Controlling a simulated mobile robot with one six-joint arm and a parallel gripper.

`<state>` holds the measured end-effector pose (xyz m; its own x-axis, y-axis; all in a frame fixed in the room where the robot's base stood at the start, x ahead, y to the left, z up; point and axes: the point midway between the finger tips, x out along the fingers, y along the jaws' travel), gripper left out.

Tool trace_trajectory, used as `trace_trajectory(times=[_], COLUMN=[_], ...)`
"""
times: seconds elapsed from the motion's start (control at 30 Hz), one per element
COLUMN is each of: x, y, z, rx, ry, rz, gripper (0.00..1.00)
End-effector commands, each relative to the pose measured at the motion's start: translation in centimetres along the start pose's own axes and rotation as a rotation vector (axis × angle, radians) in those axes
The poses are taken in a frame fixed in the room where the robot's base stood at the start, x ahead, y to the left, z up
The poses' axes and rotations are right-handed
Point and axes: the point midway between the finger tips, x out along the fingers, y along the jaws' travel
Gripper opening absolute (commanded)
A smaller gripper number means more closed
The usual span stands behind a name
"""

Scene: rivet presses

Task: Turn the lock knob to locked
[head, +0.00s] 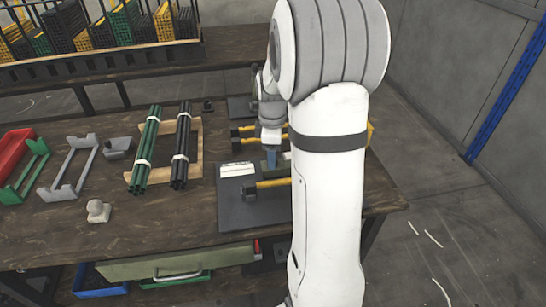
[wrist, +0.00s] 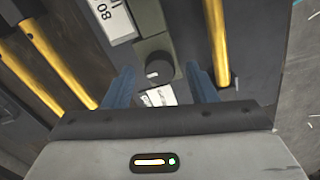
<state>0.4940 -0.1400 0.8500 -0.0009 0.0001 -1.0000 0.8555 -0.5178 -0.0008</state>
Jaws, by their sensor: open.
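The lock knob (wrist: 157,73) is dark and round, with a small pale mark on its face. It sits on a grey-green housing (wrist: 152,45) in the wrist view. My gripper (wrist: 163,76) is open, with one blue finger to the left of the knob and one to the right; gaps show on both sides. I cannot tell how far the fingertips are above the knob. In the head view my gripper (head: 271,158) points down over the press, and my arm hides much of the press and the knob. The knob's setting is not readable.
The press has a dark base plate (head: 238,212). Green and black rod bundles (head: 146,150), a grey cradle (head: 70,168) and a pale knobbed piece (head: 98,211) are on the bench.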

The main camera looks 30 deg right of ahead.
Motion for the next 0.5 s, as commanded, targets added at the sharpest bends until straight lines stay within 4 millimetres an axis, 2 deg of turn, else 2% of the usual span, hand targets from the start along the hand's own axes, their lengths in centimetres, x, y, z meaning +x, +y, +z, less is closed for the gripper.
trace_trajectory(times=[0.13,0.4,0.5], x=[1.2,1.37,1.36], y=[-0.02,-0.03,-0.04], z=[-0.03,-0.07,-0.08], rx=[0.0,0.0,-0.001], ry=[0.0,0.0,0.0], rz=[0.0,0.0,0.001], gripper=[0.52,0.52,0.45])
